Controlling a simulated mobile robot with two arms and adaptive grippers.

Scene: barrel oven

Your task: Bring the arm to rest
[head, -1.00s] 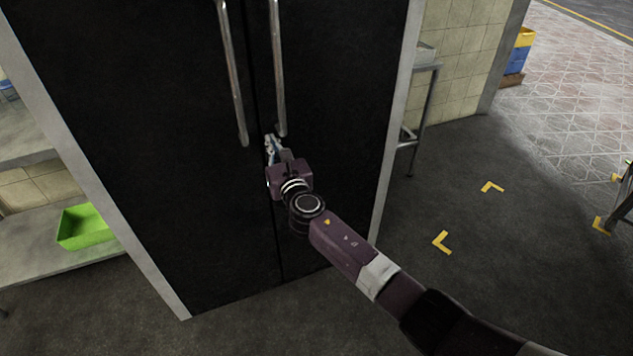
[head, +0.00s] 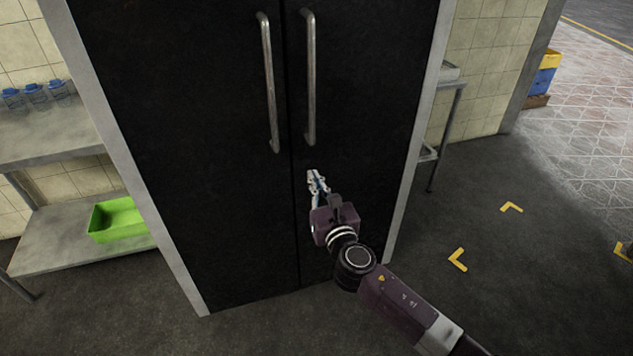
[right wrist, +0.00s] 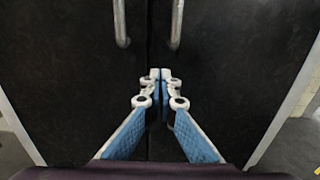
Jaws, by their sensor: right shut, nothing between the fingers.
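My right gripper (head: 316,180) is in front of the black double doors of a tall cabinet (head: 210,190), below the lower end of the right door handle (head: 310,80). Its fingers are shut with nothing between them. In the right wrist view the shut fingertips (right wrist: 160,75) show in front of the seam between the doors, below both handles. The left door handle (head: 268,90) stands beside the right one. Both doors look closed. I cannot tell the exact gap between the fingertips and the doors. My left gripper is not in view.
At the left, a shelf unit (head: 60,240) holds a green bin (head: 118,218) and several blue-capped jars (head: 35,93). A metal stand (head: 450,100) is right of the cabinet. Blue and yellow crates (head: 545,70) stand farther back. The floor at the right, with yellow corner marks (head: 457,259), is clear.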

